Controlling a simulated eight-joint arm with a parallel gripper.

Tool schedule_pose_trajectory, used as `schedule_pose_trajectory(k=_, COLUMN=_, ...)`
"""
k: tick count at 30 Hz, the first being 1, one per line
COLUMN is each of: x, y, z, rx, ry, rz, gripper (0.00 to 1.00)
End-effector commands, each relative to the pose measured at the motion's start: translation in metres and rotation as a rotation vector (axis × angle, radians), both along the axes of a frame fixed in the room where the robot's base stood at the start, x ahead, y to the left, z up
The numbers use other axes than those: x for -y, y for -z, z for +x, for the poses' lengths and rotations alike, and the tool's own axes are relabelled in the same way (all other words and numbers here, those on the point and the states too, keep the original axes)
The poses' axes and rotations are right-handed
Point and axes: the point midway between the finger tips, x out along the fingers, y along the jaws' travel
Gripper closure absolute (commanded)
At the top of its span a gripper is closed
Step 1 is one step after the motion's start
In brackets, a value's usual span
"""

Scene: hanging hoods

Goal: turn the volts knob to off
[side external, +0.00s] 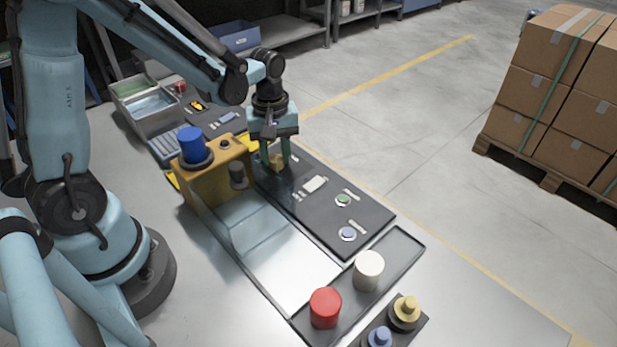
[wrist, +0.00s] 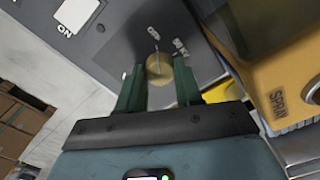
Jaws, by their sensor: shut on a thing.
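The tan-yellow round knob (wrist: 158,72) sits on the dark panel between my fingertips in the wrist view, with a thin pale pointer line on it. In the side external view the knob (side external: 277,161) shows low between the green fingers, partly hidden. My gripper (side external: 275,163) points down over the dark panel (side external: 325,211) and is shut on the knob, one finger on each side; it also shows in the wrist view (wrist: 160,68).
A white switch (side external: 315,184) and round buttons lie along the panel. A tray with a red cylinder (side external: 325,308) and white cylinder (side external: 368,270) is in front.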

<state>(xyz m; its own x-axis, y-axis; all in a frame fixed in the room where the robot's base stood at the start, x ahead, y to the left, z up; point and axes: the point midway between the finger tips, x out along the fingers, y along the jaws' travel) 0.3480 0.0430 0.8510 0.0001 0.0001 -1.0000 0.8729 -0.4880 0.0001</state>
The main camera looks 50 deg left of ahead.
Motion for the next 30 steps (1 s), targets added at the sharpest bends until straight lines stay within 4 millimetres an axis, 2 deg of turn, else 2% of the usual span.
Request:
schedule_pose_trajectory(k=9, x=0.0, y=0.0, z=0.0, rx=0.001, ry=-0.003, rz=0.0, gripper=0.95)
schedule_pose_trajectory(k=10, x=0.0, y=0.0, z=0.0, rx=0.001, ry=-0.003, rz=0.0, gripper=0.62)
schedule_pose_trajectory(k=15, x=0.0, y=0.0, z=0.0, rx=0.0, ry=-0.002, rz=0.0, gripper=0.39)
schedule_pose_trajectory(k=25, x=0.0, y=-0.002, z=0.0, rx=0.0, ry=-0.001, rz=0.0, gripper=0.39)
schedule_pose_trajectory(k=30, x=0.0, y=-0.017, z=0.0, rx=0.0, ry=-0.001, rz=0.0, gripper=0.39)
